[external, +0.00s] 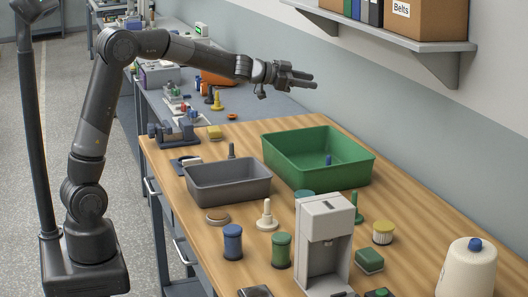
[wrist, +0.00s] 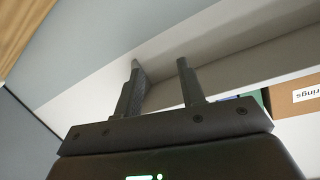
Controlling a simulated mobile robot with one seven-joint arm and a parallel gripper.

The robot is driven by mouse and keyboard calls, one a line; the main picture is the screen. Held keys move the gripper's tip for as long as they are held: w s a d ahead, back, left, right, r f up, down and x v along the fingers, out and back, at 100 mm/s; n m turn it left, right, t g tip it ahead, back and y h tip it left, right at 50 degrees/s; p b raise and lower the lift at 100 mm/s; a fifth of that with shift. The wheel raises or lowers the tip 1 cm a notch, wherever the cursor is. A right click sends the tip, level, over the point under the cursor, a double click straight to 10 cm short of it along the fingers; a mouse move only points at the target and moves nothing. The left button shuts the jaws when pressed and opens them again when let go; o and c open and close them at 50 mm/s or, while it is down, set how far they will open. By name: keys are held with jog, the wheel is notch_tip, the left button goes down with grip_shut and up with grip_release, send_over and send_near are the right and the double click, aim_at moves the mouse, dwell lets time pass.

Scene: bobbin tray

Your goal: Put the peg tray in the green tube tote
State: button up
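The green tote (external: 350,172) stands on the wooden bench near the wall, with a small blue peg-like piece (external: 328,160) inside. I cannot surely pick out the peg tray. My gripper (external: 312,80) is high above the far end of the wooden bench, above and behind the green tote. In the wrist view my gripper (wrist: 158,65) has its two fingers apart with nothing between them.
A grey tote (external: 228,197) stands left of the green one. Blue (external: 233,242) and green (external: 281,250) spools, a cream peg stand (external: 267,217), a grey machine (external: 322,232) and a white cone (external: 467,270) crowd the near bench. A wall shelf (external: 400,40) hangs at the right.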

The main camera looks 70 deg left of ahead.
jog(key=s+r+n+g+y, duration=0.25)
jog(key=s+n+y, duration=0.25)
jog(key=s, duration=1.3)
jog(key=s+d+f+g+h, duration=0.1)
jog(key=s+d+f+g, duration=0.1)
jog(key=s, duration=0.7)
jog(key=s+d+f+g+h, duration=0.1)
jog(key=s+d+f+g, duration=0.1)
jog(key=s+d+f, duration=0.2)
jog(key=s+d+f+g, duration=0.3)
jog(key=s+f, duration=0.4)
jog(key=s, duration=0.8)
jog(key=shift+s+d+f+h, duration=0.15)
jog(key=shift+d+h, duration=0.15)
jog(key=shift+h, duration=0.1)
